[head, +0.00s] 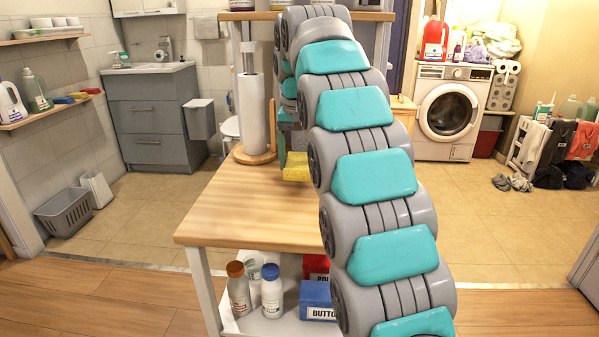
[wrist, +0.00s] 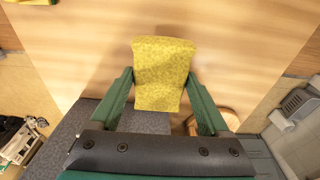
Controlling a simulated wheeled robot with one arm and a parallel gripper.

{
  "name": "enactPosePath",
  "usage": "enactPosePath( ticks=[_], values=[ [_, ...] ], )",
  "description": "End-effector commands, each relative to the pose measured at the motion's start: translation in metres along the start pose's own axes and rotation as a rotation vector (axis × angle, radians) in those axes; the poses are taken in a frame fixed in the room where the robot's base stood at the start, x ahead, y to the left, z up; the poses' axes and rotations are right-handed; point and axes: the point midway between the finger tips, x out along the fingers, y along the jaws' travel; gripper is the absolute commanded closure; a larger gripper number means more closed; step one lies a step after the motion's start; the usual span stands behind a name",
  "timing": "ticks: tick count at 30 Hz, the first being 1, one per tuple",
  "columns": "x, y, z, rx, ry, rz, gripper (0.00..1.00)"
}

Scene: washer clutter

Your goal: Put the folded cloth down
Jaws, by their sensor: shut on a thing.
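The folded cloth is yellow and shows in the wrist view (wrist: 163,85) between the two green fingers of my gripper (wrist: 160,76), which is shut on it. In the head view the cloth (head: 296,168) shows just left of my arm, over the wooden table (head: 240,215). My arm hides part of the cloth and most of the gripper there. I cannot tell whether the cloth touches the tabletop.
A paper towel roll (head: 252,112) on a wooden stand is left of the cloth, near the table's back edge. The table's front left is bare. Bottles (head: 271,291) and a blue box (head: 317,300) stand on the shelf below. A washing machine (head: 449,110) is at the back right.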

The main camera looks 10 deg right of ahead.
Motion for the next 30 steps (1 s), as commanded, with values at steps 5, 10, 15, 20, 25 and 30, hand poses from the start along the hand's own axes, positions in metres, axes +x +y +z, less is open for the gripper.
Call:
enactPosePath(
  ticks=[5, 10, 15, 20, 25, 30],
  values=[
    [0.004, 0.0, 0.0, 0.0, -0.003, 0.001, 0.82],
    [0.018, 0.001, 0.003, 0.0, -0.004, 0.002, 0.82],
    [0.032, 0.001, 0.004, 0.0, -0.003, 0.002, 0.82],
    [0.035, 0.0, 0.004, 0.0, 0.0, 0.001, 0.82],
    [0.036, 0.0, 0.004, 0.0, -0.001, 0.001, 0.82],
    [0.038, 0.0, 0.005, 0.0, -0.002, 0.001, 0.15]
  ],
)
